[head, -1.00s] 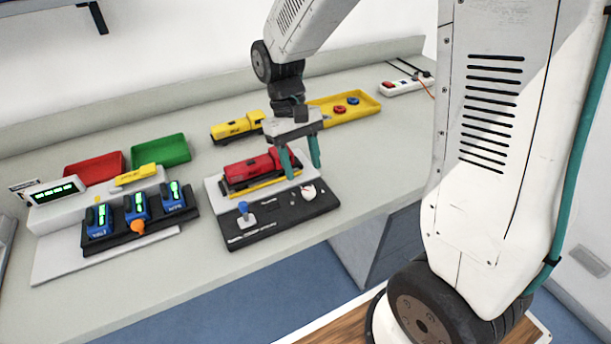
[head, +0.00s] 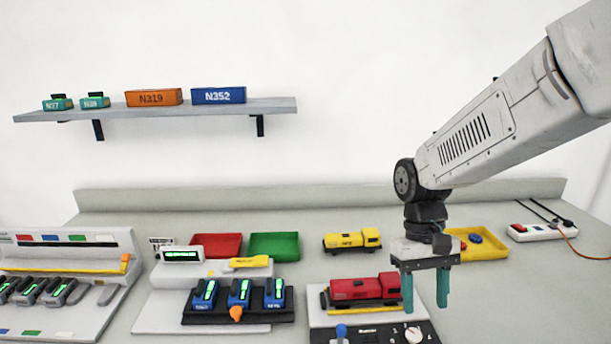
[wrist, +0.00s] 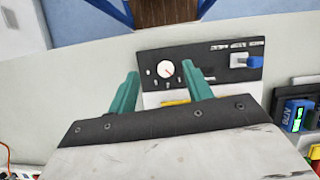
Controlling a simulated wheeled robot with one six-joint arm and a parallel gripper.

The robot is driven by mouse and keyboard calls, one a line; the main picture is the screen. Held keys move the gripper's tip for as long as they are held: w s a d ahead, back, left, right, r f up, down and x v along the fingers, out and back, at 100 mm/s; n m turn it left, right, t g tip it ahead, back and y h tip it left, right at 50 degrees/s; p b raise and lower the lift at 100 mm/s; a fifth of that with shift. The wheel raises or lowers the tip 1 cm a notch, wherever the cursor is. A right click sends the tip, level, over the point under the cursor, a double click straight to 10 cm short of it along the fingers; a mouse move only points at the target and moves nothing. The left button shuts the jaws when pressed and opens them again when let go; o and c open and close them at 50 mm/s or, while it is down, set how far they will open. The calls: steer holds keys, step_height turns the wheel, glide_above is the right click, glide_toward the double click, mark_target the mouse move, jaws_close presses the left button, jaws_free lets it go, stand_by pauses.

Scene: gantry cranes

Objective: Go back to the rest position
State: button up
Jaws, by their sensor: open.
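My gripper (head: 425,291) hangs from my arm over the right part of the workbench, its two teal fingers apart with nothing between them. In the head view it is in front of the right end of a red locomotive (head: 362,289), which sits on a track stand. In the wrist view the fingers (wrist: 160,88) point toward a black control panel (wrist: 205,62) with a white dial and a blue lever. The gripper appears to be above the panel and apart from it.
A yellow locomotive (head: 351,241) and a yellow tray (head: 488,249) stand behind. Red (head: 216,245) and green (head: 274,245) trays and a rack of blue devices (head: 240,292) are left. A wall shelf (head: 190,109) holds labelled boxes. A power strip (head: 541,232) lies at right.

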steer(key=s+d+r+t, duration=0.1)
steer(key=s+r+t, duration=0.2)
steer(key=s, duration=0.4)
steer(key=s+d+r+m+t, duration=0.1)
steer(key=s+d+r+t, duration=0.1)
steer(key=s+r, duration=0.4)
steer(key=shift+s+t, duration=0.4)
steer(key=shift+s, duration=0.55)
